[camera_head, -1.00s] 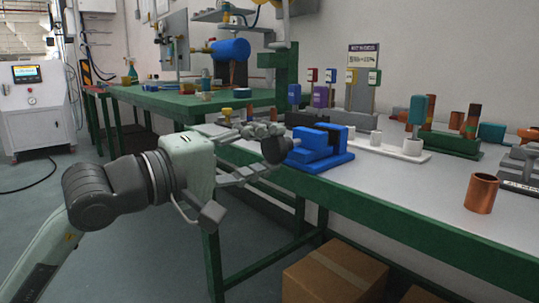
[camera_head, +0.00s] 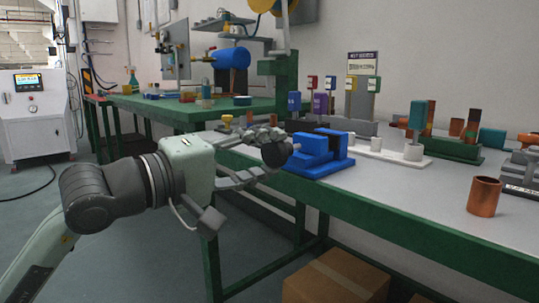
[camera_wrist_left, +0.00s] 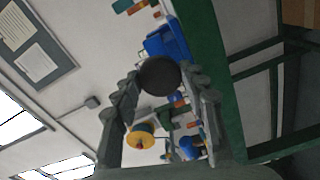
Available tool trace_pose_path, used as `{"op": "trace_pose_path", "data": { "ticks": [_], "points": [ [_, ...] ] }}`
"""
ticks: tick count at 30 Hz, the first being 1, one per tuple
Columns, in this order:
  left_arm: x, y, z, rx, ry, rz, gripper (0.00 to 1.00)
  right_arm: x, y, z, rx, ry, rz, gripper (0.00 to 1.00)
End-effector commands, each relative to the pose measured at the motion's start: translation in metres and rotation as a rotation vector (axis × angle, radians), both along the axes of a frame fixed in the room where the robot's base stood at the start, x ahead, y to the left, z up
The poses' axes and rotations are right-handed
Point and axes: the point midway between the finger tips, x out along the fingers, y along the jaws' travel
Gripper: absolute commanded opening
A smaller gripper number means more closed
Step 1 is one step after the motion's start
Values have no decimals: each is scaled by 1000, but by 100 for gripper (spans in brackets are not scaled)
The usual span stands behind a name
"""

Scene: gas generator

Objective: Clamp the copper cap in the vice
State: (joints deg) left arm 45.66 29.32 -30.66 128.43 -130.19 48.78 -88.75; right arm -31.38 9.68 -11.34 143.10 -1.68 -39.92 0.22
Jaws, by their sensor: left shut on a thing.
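The blue vice (camera_head: 320,166) stands near the front edge of the workbench, with dark jaws at its top. A dark round knob (camera_head: 276,152) is at its left end. My left gripper (camera_head: 268,147) reaches in from the left and is shut on this knob. In the left wrist view the knob (camera_wrist_left: 158,76) is a dark disc between the fingertips, with the blue vice (camera_wrist_left: 168,42) behind it. A copper cup-shaped piece (camera_head: 484,196), probably the copper cap, stands upright on the bench at the right, apart from the vice. The space between the vice jaws is not clearly visible. My right gripper is not in view.
The bench front between vice and copper piece is clear. A cardboard box (camera_head: 335,278) is below.

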Motion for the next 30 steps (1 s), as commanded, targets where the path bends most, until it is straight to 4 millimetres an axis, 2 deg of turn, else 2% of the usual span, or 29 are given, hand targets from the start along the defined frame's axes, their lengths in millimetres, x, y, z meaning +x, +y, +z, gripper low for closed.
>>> {"op": "trace_pose_path", "data": {
  "ticks": [30],
  "points": [
    [0,0,-1,121,-168,0,14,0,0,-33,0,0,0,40]
  ]
}}
